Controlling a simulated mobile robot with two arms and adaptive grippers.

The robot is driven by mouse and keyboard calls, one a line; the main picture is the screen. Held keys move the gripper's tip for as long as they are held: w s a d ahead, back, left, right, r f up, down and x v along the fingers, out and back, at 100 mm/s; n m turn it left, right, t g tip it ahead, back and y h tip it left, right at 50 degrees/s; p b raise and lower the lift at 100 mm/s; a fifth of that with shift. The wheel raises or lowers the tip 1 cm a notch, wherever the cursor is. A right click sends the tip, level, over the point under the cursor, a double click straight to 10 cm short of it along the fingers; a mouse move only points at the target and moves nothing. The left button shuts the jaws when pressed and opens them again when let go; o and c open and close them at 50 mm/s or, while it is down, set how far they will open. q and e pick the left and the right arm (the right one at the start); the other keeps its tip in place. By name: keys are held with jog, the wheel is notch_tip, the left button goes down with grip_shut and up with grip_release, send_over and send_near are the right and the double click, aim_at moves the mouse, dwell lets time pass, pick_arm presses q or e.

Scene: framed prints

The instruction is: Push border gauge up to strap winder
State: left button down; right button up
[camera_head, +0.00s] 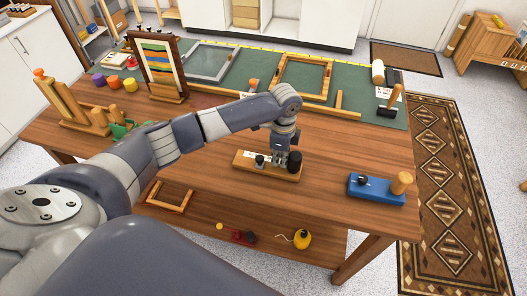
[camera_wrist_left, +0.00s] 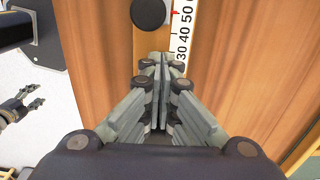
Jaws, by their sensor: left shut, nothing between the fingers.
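The border gauge (camera_head: 240,164), a wooden bar with a white number scale and dark knobs, lies on the table near the middle. The wrist view shows the bar (camera_wrist_left: 139,42), a black knob (camera_wrist_left: 148,12) and the scale (camera_wrist_left: 183,30). My left gripper (camera_head: 280,163) points down at the gauge, its closed, empty fingertips (camera_wrist_left: 160,60) over or beside the bar; contact is unclear. The apparent strap winder (camera_head: 377,190), a blue base with a black knob and wooden cylinder, stands to the right, apart from the gauge. Part of my right gripper (camera_wrist_left: 28,103) seems to show small.
Bare wood (camera_head: 325,180) lies between gauge and blue base. A stepped wooden holder (camera_head: 75,110) stands left. The table's right edge is near the blue base.

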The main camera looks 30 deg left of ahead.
pick_arm(q)
jog(key=w+d, duration=0.1)
jog(key=d, duration=0.3)
jog(key=w+d, duration=0.1)
jog(key=d, duration=0.3)
jog(key=w+d, duration=0.1)
jog(key=d, duration=0.3)
jog(key=shift+d, duration=0.3)
jog(key=shift+w+d, duration=0.1)
jog(key=shift+d, duration=0.3)
pick_arm(e)
jog(key=shift+w+d+r, duration=0.15)
jog(key=shift+w+d, duration=0.15)
jog(key=shift+w, duration=0.15)
jog(key=shift+s, duration=0.1)
pick_arm(q)
jog(key=shift+r+p, duration=0.7)
jog(key=shift+r, duration=0.1)
notch_tip(320, 180, up, 8)
jog(key=p, duration=0.8)
jog(key=shift+r, duration=0.2)
pick_arm(e)
notch_tip(320, 180, up, 10)
jog(key=a, duration=0.1)
jog(key=shift+s, duration=0.2)
